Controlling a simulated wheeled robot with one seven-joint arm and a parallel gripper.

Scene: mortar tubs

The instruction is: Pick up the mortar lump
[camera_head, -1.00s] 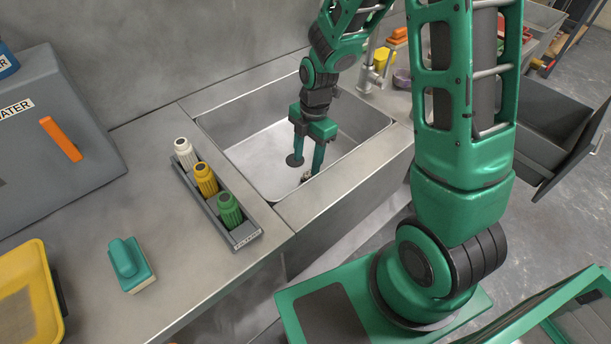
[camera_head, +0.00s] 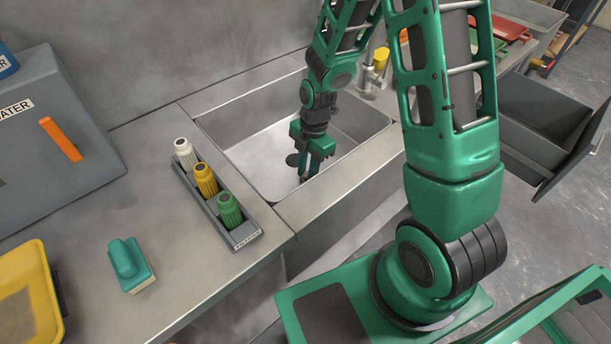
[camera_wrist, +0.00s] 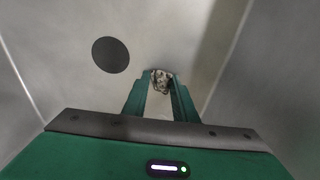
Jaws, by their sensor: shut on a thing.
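The mortar lump (camera_wrist: 160,80) is small, pale and speckled, and shows between my fingertips in the wrist view. My gripper (camera_wrist: 160,86) is shut on it, low inside the metal sink (camera_head: 245,150). In the head view my gripper (camera_head: 305,176) is pointed down in the sink near its front wall, and its fingers largely hide the lump. I cannot tell whether the lump touches the sink floor.
A dark round drain (camera_wrist: 110,54) lies left of my fingers. Sink walls surround my gripper. A rack (camera_head: 243,237) with white, yellow and green bottles stands left of the sink. A teal-handled float (camera_head: 127,262) and a yellow tub (camera_head: 35,300) are farther left.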

